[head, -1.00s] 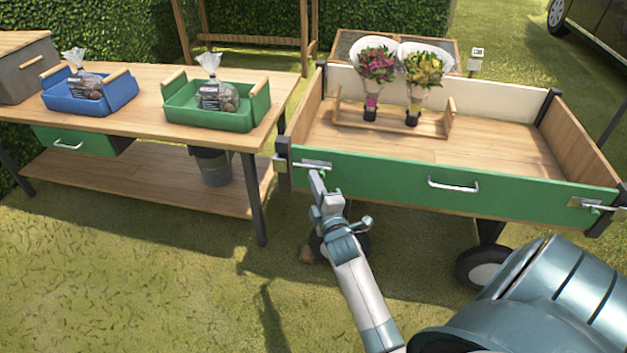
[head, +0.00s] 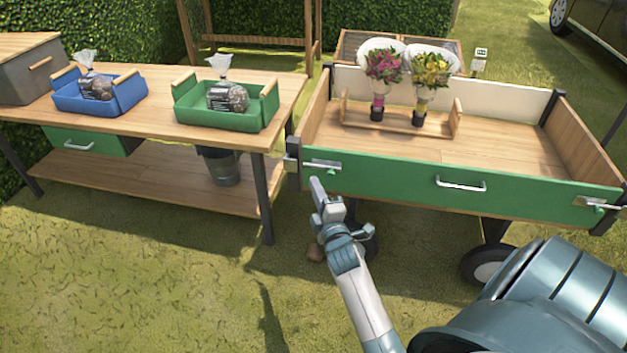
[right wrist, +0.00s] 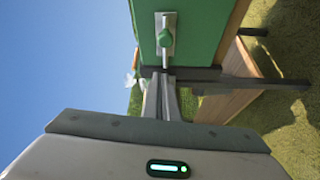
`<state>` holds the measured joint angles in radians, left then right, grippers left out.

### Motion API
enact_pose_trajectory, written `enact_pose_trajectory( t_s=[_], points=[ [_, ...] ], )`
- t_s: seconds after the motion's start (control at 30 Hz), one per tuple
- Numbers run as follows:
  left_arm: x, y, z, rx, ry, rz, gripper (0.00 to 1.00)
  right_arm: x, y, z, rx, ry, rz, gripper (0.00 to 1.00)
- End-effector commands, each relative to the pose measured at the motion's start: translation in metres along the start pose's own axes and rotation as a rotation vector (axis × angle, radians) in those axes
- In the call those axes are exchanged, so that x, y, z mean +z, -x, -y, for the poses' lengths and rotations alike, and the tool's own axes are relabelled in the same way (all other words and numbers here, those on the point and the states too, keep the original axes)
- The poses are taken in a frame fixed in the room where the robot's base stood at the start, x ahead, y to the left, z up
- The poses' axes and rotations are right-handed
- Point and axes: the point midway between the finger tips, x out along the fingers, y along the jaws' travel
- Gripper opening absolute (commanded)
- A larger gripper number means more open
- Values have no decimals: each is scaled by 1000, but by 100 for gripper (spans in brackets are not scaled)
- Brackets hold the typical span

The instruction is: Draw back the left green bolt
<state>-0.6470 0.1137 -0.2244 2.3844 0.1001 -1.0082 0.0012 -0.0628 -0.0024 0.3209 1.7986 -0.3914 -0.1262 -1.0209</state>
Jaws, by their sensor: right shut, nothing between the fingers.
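The left green bolt (head: 322,165) is a metal plate and rod with a green knob, at the left end of the cart's green front board (head: 400,182). In the right wrist view the bolt (right wrist: 165,38) shows near the top, its rod running down to a dark post. How far the rod reaches into the post I cannot tell. My right gripper (head: 318,187) is shut and empty, just below and slightly left of the knob in the head view, seemingly apart from it. My left gripper is out of view.
A dark corner post (head: 292,165) stands beside the bolt. A wooden table (head: 150,118) with a blue tray (head: 66,98) and a green tray (head: 190,112) stands left. Another bolt (head: 598,203) is at the board's right end. The cart bed holds two bouquets (head: 422,75). Grass lies in front.

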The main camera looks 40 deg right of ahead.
Motion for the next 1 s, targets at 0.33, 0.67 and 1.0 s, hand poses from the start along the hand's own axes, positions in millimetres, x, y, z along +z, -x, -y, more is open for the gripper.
enact_pose_trajectory(
  t_s=[0.33,0.67,1.0],
  points=[
    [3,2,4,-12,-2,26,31,-1,53,0,-2,-2,0,0],
    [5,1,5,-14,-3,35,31,-1,64,0,1,0,-1,0],
    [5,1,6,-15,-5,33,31,-1,63,0,1,-1,-1,0]
  ],
)
